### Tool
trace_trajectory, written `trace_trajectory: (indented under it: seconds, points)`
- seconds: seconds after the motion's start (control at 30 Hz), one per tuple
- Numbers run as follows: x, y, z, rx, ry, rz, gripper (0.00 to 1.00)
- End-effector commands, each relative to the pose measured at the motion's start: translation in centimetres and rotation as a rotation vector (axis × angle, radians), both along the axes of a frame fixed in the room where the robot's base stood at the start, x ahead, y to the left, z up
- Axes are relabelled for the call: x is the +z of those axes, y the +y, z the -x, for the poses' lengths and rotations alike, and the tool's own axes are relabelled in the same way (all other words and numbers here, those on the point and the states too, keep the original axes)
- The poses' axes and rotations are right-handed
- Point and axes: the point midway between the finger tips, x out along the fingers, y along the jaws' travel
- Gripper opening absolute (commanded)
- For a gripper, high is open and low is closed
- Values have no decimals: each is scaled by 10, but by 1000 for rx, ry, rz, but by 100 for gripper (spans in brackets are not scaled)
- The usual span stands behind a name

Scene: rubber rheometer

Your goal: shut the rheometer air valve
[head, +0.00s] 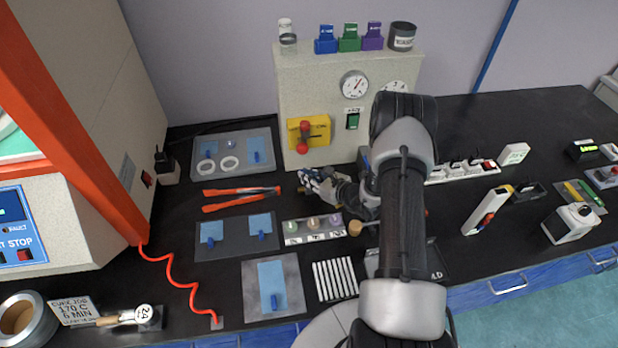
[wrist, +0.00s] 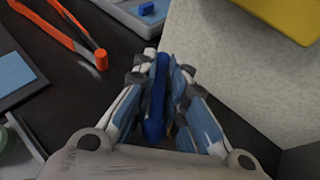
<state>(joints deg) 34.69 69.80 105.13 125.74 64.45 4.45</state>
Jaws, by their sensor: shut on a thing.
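A yellow valve plate (head: 322,130) with a red, knobbed handle (head: 303,137) is on the left front of the beige panel box (head: 340,105); the handle looks upright. A yellow corner of this plate (wrist: 292,14) shows at the upper right of the wrist view. My gripper (head: 306,180) is below the plate, close in front of the box and apart from the handle. In the wrist view my gripper (wrist: 160,72) is shut on a slim dark blue piece (wrist: 156,100), partly hidden by the fingers. I cannot tell what the piece belongs to.
Orange-handled tongs (head: 240,197) lie left of my gripper. A grey tray (head: 265,152) with white rings is behind them. A strip of small pots (head: 312,238) stands in front. Gauges and a green switch (head: 352,121) are right of the plate.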

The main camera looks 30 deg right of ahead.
Motion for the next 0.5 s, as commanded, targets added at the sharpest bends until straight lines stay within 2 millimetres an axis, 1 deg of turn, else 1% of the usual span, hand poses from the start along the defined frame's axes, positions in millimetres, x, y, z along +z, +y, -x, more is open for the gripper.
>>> trace_trajectory:
  seconds: [0.3, 0.5]
  points:
    - [-1, 1, 0, -207, 2, 0, 0]
    - [0, 0, 0, -295, 1, 1, 0]
